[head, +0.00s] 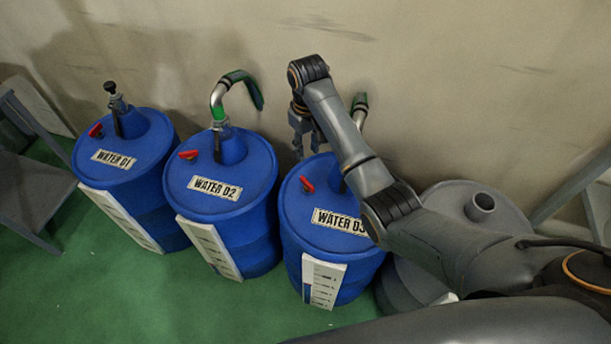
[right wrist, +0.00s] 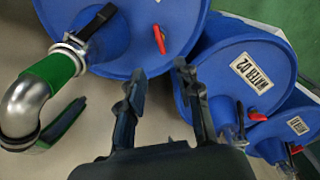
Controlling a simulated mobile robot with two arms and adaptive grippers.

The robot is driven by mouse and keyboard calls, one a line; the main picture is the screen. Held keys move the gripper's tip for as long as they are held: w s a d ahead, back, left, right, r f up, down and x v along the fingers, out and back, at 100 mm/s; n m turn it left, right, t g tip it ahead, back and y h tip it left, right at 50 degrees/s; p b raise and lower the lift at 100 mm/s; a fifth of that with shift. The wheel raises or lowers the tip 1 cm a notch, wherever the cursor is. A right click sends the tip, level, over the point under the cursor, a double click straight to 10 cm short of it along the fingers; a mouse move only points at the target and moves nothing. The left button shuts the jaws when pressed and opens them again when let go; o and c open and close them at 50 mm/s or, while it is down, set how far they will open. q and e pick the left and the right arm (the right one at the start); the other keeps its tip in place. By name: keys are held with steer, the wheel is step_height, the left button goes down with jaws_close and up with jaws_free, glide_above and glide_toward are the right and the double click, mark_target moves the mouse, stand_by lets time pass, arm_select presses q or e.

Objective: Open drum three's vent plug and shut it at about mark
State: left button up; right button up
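Drum three (head: 300,215) is a blue drum labelled WATER D3, third from the left in the head view. Its red vent plug (head: 307,184) is on the lid, left of the neck. In the right wrist view the plug (right wrist: 158,38) shows on the drum lid (right wrist: 185,20) at the top. A white scale with marks (head: 323,282) is on the drum's front; its small marks are hard to read. My right gripper (head: 306,146) hangs behind the lid, near the wall; its fingers (right wrist: 156,72) are apart with nothing between them, off the plug. My left gripper is out of view.
Drums WATER D1 (head: 137,165) and WATER D2 (head: 235,180) stand to the left, with red plugs too. A bent metal pipe with green parts (right wrist: 35,95) rises from drum three's neck. A grey drum (head: 455,200) stands right, partly behind my arm. The wall is close behind.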

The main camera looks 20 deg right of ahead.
mark_target(307, 182)
step_height(307, 182, down, 14)
steer(key=shift+r+b, duration=0.15)
steer(key=shift+b, duration=0.8)
jaws_close()
